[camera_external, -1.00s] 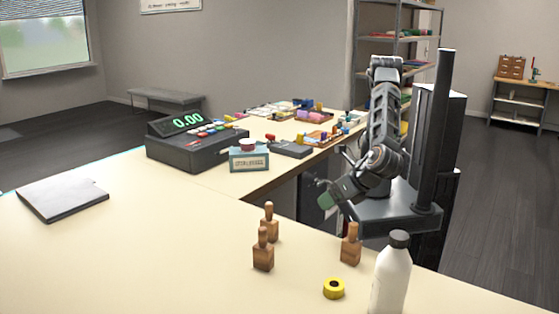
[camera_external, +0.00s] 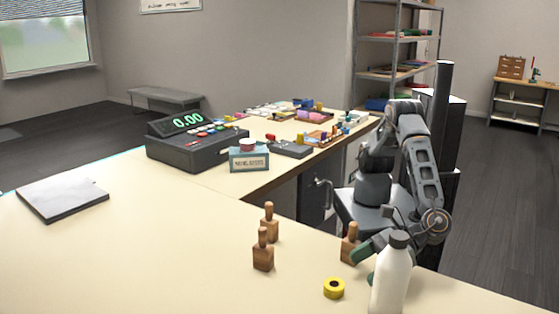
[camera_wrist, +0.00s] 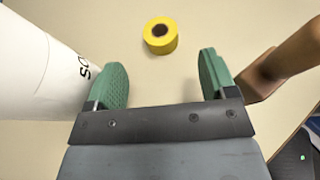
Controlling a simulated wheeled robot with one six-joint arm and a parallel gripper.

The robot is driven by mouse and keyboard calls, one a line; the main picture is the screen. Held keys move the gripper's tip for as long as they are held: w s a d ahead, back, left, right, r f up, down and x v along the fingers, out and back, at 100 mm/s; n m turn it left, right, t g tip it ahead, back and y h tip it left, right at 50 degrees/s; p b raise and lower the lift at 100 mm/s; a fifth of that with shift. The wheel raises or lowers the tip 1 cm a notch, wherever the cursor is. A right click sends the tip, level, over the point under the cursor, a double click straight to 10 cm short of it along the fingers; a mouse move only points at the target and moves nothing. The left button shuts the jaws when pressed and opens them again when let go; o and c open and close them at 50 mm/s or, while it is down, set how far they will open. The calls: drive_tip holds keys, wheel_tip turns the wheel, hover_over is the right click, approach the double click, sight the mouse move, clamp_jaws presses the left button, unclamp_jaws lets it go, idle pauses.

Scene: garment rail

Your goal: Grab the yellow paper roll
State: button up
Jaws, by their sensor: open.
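The yellow paper roll (camera_external: 334,288) lies flat on the near part of the cream counter. It has a dark centre and also shows in the wrist view (camera_wrist: 160,36), ahead of and between my fingertips. My gripper (camera_wrist: 162,80) is open and empty, with green finger pads spread apart. In the external view my gripper (camera_external: 368,262) is low over the counter behind the roll, partly hidden by the white bottle. The roll is apart from both fingers.
A white bottle (camera_external: 392,278) with a dark cap stands close to my gripper on one side. A wooden stamp (camera_external: 349,246) stands close on the other. Two more wooden stamps (camera_external: 263,254) stand to the left. The counter (camera_external: 160,255) around the roll's left is clear.

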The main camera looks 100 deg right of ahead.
sight(336, 284)
drive_tip(key=shift+p+x, duration=0.75)
drive_tip(key=shift+x, duration=3.05)
drive_tip(key=shift+c, duration=0.3)
drive_tip(key=c, duration=0.9)
